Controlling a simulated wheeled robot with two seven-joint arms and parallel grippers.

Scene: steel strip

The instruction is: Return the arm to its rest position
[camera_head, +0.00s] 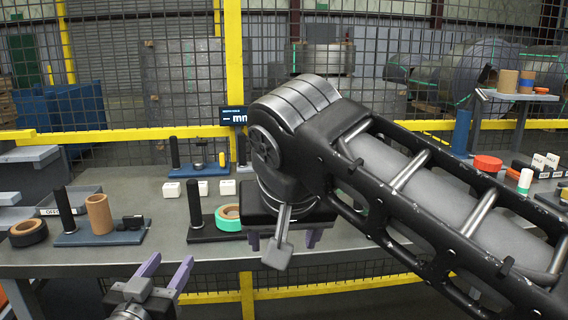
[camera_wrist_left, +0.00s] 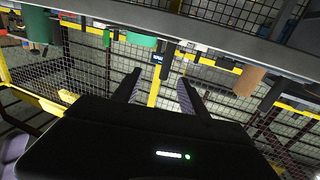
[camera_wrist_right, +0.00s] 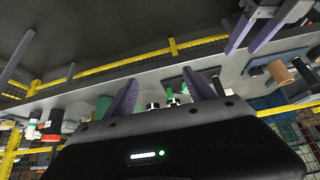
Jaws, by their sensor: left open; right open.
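My right arm (camera_head: 430,205) reaches in from the right of the head view and covers much of the bench's right half. My right gripper (camera_head: 284,246) hangs at the bench's front edge, partly hidden by its wrist. In the right wrist view its fingers (camera_wrist_right: 160,80) are apart with nothing between them. My left gripper (camera_head: 171,258) is low in the head view, in front of the bench edge, with its purple fingers apart and empty. The left wrist view also shows its spread fingers (camera_wrist_left: 158,78).
The grey bench (camera_head: 130,186) holds a tan cylinder (camera_head: 99,214), a black tape roll (camera_head: 28,232), a green tape roll (camera_head: 229,217), a black post (camera_head: 195,205) and white blocks (camera_head: 199,188). A red disc (camera_head: 487,163) lies at right. A mesh fence with yellow rails (camera_head: 232,60) stands behind.

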